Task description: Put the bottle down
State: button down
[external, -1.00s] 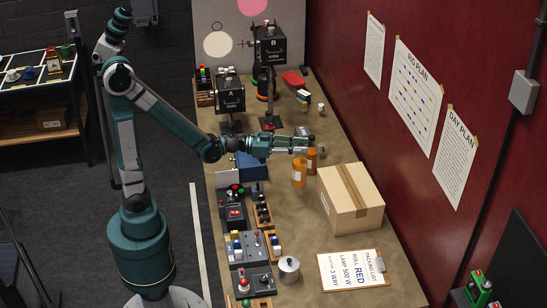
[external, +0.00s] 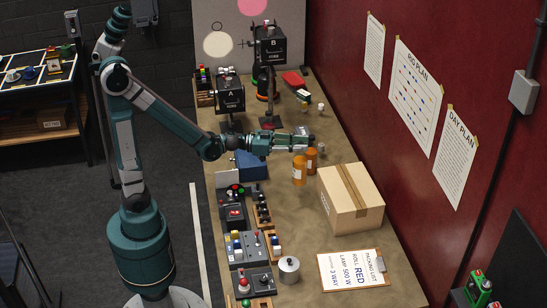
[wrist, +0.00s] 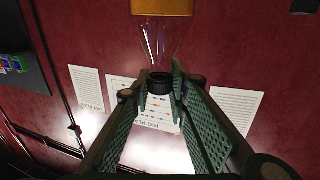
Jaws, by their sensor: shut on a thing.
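My gripper (external: 310,143) is over the workbench. In the wrist view my gripper (wrist: 159,88) is shut on the dark neck of a bottle (wrist: 160,42). The bottle has a clear, tapering shoulder and an orange part, cut off by the top of the picture. That view is upside down, so the bottle hangs below the fingers. In the external view two orange bottles with pale labels stand close together just below my fingers, a nearer one (external: 299,170) and a farther one (external: 311,159). I cannot tell for sure which one is held, or whether its base touches the bench.
A cardboard box (external: 350,198) is close to the right of the bottles. A blue box (external: 251,165) and control panels (external: 247,249) line the left edge. Lamps A (external: 231,94) and B (external: 270,46) stand behind. Bare bench (external: 290,222) shows in front of the bottles.

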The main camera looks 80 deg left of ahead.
notch_tip(320, 180, up, 20)
jog(key=w+d+m+g+h+p, duration=0.1)
jog(key=w+d+h+p, duration=0.1)
jog(key=w+d+p, duration=0.55)
jog(key=w+d+m+h+p, duration=0.1)
jog(key=w+d+p, duration=0.4)
jog(key=w+p, duration=0.6)
jog(key=shift+w+a+f+b, duration=0.1)
jog(key=shift+w+f+b, duration=0.25)
jog(key=shift+f, duration=0.5)
jog(key=shift+w+a+f+b, duration=0.1)
jog(key=shift+w+f+b, duration=0.1)
jog(key=shift+f+b, duration=0.5)
jog(key=shift+w+a+f+b, duration=0.1)
jog(key=shift+w+f+b, duration=0.2)
jog(key=shift+f, duration=0.65)
jog(key=shift+s, duration=0.1)
jog(key=shift+f, duration=2.9)
jog(key=shift+f, duration=2.25)
